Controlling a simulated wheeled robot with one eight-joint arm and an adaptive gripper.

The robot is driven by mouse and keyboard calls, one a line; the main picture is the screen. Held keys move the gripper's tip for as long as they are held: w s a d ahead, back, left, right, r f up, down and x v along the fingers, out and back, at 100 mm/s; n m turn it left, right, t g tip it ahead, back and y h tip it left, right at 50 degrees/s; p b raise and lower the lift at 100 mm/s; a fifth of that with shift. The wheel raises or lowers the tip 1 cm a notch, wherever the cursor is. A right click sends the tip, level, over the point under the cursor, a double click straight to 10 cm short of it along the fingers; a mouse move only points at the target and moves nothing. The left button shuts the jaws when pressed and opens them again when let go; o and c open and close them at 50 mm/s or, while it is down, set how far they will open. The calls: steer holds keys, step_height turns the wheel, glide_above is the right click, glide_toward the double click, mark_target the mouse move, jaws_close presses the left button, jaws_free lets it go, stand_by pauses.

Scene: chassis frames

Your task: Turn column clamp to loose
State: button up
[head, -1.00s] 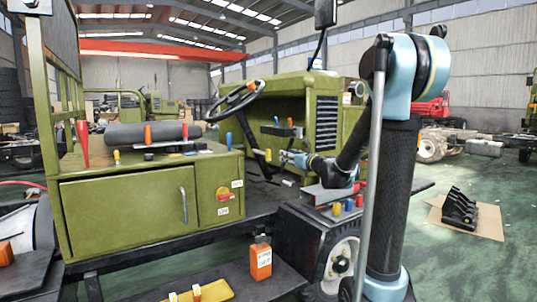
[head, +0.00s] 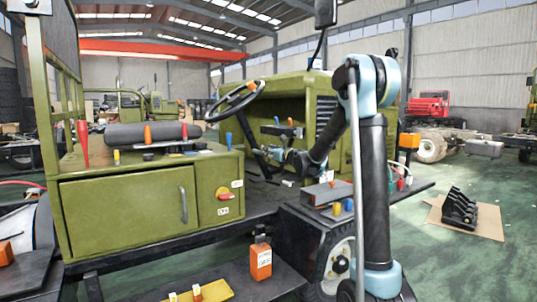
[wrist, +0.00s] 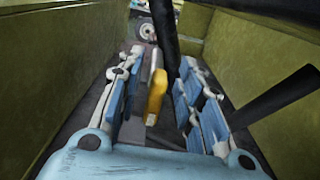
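The black steering column (head: 259,160) rises to the steering wheel (head: 238,95) in front of the green cab. In the wrist view the black column (wrist: 165,35) runs away from the camera near the top middle. A yellow-orange handle (wrist: 156,92), which looks like the column clamp lever, stands beside it. My gripper (wrist: 158,95) is open, its blue-padded fingers apart on both sides of the handle, with visible gaps. In the head view my gripper (head: 283,158) is small beside the column, and its contact there cannot be told. The clamp's exact position is unclear.
Green panels (wrist: 55,85) flank the gripper closely, and a black bar (wrist: 275,98) crosses on the right. A green cabinet (head: 125,210) with a red knob (head: 225,194) stands left. The floor at right is mostly open.

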steer(key=shift+w+a, duration=0.25)
steer(key=shift+w, duration=0.05)
jaws_close()
stand_by(0.3)
steer(key=f+n, duration=0.1)
steer(key=n, duration=0.5)
steer(key=s+a+n, duration=0.1)
steer(key=n, duration=0.5)
steer(key=s+a+f+n, duration=0.1)
steer(key=n, duration=0.4)
steer(key=shift+f+n, duration=0.35)
steer(key=shift+n, duration=0.05)
steer(key=shift+w, duration=0.1)
